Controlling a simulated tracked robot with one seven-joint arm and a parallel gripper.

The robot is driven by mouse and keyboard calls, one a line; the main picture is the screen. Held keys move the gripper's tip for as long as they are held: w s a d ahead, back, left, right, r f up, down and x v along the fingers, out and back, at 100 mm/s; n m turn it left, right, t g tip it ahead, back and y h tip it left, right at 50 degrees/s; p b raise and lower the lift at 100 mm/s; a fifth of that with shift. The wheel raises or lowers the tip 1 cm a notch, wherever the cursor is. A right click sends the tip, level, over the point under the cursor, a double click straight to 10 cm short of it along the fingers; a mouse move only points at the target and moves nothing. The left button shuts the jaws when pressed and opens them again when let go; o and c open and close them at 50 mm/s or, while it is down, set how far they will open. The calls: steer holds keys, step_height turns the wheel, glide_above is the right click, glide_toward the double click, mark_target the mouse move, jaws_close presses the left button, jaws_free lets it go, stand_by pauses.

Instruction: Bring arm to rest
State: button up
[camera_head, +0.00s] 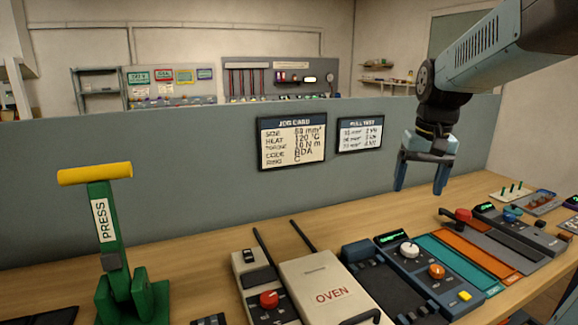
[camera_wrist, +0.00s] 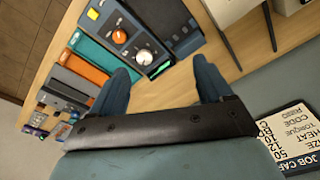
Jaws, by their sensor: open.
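My gripper (camera_head: 420,190) hangs from my arm at the upper right in the head view. It points down, above the back part of the bench to the right of the pull test card. Its two blue fingers are apart with nothing between them.
The wooden bench (camera_head: 205,260) holds a green press (camera_head: 107,235) with a yellow handle, a white oven (camera_head: 325,285), a panel with knobs (camera_head: 425,268) and several coloured trays. A grey partition (camera_head: 160,150) with a job card (camera_head: 292,140) and a pull test card (camera_head: 359,135) stands behind.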

steer(key=s+a+n+t, duration=0.1)
steer(key=s+a+t, duration=0.1)
steer(key=s, duration=0.5)
steer(key=s+a+f+t, duration=0.1)
steer(key=s+a+t, duration=0.1)
steer(key=s, duration=0.5)
steer(key=shift+s+n, duration=0.15)
steer(key=shift+n, duration=0.25)
steer(key=shift+f, duration=0.1)
stand_by(0.9)
